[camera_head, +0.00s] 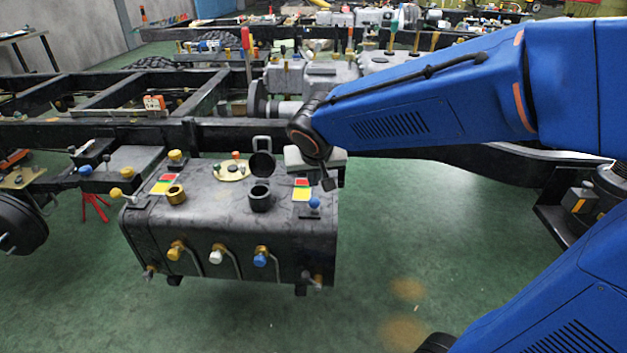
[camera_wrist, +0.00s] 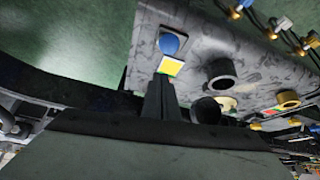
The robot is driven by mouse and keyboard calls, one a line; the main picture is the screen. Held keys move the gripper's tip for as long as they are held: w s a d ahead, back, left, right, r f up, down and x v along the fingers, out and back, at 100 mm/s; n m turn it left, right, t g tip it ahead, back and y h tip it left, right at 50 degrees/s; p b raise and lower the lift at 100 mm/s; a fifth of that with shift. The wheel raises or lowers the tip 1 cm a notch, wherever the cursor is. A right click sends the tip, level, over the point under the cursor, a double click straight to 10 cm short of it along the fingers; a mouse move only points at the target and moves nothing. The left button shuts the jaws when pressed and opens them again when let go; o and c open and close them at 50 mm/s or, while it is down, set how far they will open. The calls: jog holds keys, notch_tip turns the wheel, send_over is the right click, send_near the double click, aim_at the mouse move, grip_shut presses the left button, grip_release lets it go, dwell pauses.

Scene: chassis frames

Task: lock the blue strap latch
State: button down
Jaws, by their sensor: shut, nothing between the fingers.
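The tank (camera_head: 228,227) carries more than one blue-ended part. A round blue knob (camera_head: 314,203) stands at its top right corner, beside a red-and-yellow label. A blue-capped fitting (camera_head: 260,260) with a bent metal rod is on the tank's front face. I cannot tell which one is the strap latch, or its lock state. My gripper (camera_head: 328,184) is shut and empty, just above and right of the top knob. In the wrist view its fingertips (camera_wrist: 162,82) point toward the knob, apart from it.
A black filler neck (camera_head: 260,198) with a raised lid and a brass neck (camera_head: 175,194) stand on the tank top. White-capped (camera_head: 215,257) and yellow-capped (camera_head: 176,251) fittings line the front. The dark chassis rail (camera_head: 230,132) runs behind. Green floor is clear at right.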

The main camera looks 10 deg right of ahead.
jog(key=shift+r, duration=0.55)
jog(key=w+r, duration=0.3)
jog(key=s+a+r, duration=0.2)
jog(key=s+r, duration=0.2)
jog(key=s, duration=0.5)
dwell(0.4)
